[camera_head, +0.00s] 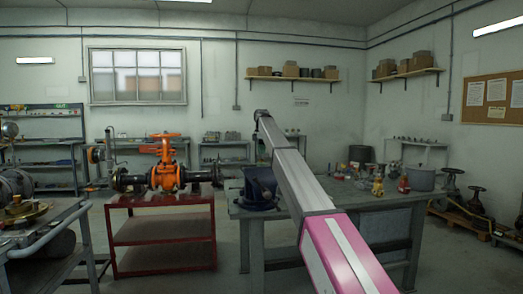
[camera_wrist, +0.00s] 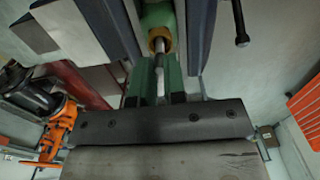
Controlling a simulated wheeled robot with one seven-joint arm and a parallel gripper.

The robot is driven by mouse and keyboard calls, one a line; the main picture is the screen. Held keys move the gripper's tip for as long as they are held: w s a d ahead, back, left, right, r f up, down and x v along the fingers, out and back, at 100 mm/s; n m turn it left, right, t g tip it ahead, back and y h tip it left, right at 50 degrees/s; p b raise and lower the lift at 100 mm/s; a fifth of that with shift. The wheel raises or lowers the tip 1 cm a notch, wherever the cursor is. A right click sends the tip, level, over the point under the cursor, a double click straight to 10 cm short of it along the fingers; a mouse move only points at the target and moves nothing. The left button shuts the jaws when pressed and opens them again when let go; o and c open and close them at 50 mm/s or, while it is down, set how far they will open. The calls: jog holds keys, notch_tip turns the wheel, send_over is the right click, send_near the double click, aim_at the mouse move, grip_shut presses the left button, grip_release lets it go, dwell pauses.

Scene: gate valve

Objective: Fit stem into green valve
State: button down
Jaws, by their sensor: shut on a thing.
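My gripper (camera_wrist: 159,66) shows in the wrist view, with narrow greenish fingers shut on the steel stem (camera_wrist: 159,80). The stem's far end lines up with the brass-coloured opening of the green valve (camera_wrist: 155,14). I cannot tell how deep its tip sits in that opening. The valve is between dark blue-grey blocks that look like the jaws of the blue vise (camera_head: 262,187). In the head view the vise is on the bench, while the valve and stem cannot be made out.
The grey bench (camera_head: 370,200) carries a grey pot (camera_head: 421,179) and small coloured parts at its right. A red cart (camera_head: 160,232) with an orange valve (camera_head: 166,175) stands left of it. A dark handle with a round end (camera_wrist: 241,38) sticks out near the right vise block.

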jog(key=shift+f, duration=0.25)
jog(key=c, duration=1.1)
grip_release()
notch_tip(320, 180, up, 11)
jog(key=shift+s+f, duration=0.1)
